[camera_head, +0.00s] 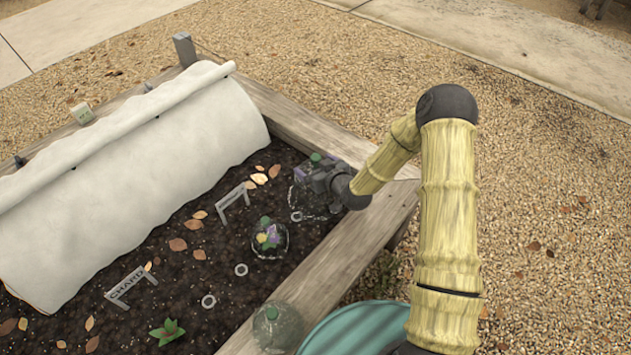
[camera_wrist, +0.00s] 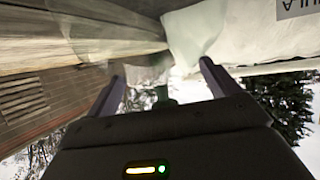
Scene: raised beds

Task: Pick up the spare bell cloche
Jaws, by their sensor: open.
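A clear bell cloche with a green knob (camera_head: 277,327) stands at the near end of the bed's timber edge, with no plant visible inside. Another clear cloche (camera_head: 270,243) stands on the soil over a purple and yellow-green plant. My gripper (camera_head: 306,174) is open near the far right corner of the bed, well beyond the cloche on the timber. A green knob (camera_head: 316,157) shows right at my gripper, its body mostly hidden. In the wrist view a see-through shape (camera_wrist: 150,73) lies between the open fingers (camera_wrist: 162,76); I cannot tell whether they touch it.
A white fleece roll (camera_head: 150,170) covers the bed's left part. A teal round container (camera_head: 345,328) stands outside the timber edge. Open gravel lies right.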

